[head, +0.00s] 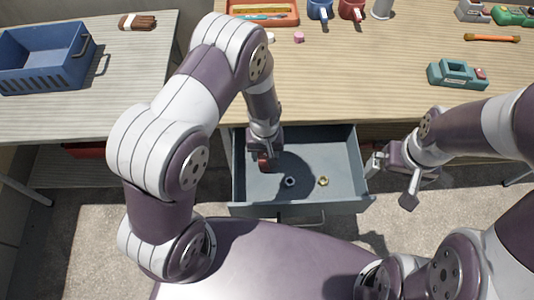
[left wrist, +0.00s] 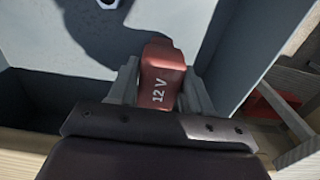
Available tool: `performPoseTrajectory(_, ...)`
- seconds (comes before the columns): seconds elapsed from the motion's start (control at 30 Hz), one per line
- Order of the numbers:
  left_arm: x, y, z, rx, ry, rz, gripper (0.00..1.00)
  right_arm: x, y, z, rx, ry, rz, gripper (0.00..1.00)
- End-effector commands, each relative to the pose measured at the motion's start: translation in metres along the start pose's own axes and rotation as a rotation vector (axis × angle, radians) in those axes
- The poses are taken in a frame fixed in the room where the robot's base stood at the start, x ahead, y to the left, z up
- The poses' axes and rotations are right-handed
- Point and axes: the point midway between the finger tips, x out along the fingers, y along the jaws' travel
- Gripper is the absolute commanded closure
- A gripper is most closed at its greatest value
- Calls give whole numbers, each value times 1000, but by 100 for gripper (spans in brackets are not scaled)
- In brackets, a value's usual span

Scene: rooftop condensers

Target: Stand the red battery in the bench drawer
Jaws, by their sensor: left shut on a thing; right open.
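The red battery (left wrist: 162,75), marked 12 V, is between the fingers of my left gripper (left wrist: 160,88) in the left wrist view. In the head view the battery (head: 263,161) shows as a small red patch under my left gripper (head: 264,152). My left gripper is shut on it, inside the open bench drawer (head: 345,165), towards the drawer's left side. I cannot tell whether the battery touches the drawer floor. My right gripper (head: 389,180) is open and empty, just outside the drawer's right side.
A dark ring-shaped nut (head: 290,182) and a brass nut (head: 323,181) lie on the drawer floor. The wooden bench (head: 370,75) above holds an orange tray (head: 262,20), mugs and a teal tool (head: 457,75). A blue crate (head: 45,57) stands on the left table.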

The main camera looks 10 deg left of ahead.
Motion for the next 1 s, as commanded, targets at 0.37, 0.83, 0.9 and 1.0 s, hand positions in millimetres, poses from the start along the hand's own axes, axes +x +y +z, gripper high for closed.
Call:
performPoseTrajectory(0.37,10,0,0,0,1,1,91,4,0,0,0,0,0,0)
performPoseTrajectory(0.83,-2,0,-1,0,3,2,25,-1,0,0,0,0,0,0)
performPoseTrajectory(0.9,-18,1,-1,0,4,2,25,-4,0,0,0,0,0,0)
performPoseTrajectory(1.0,-46,1,-1,0,5,3,25,-7,0,-1,0,0,0,0)
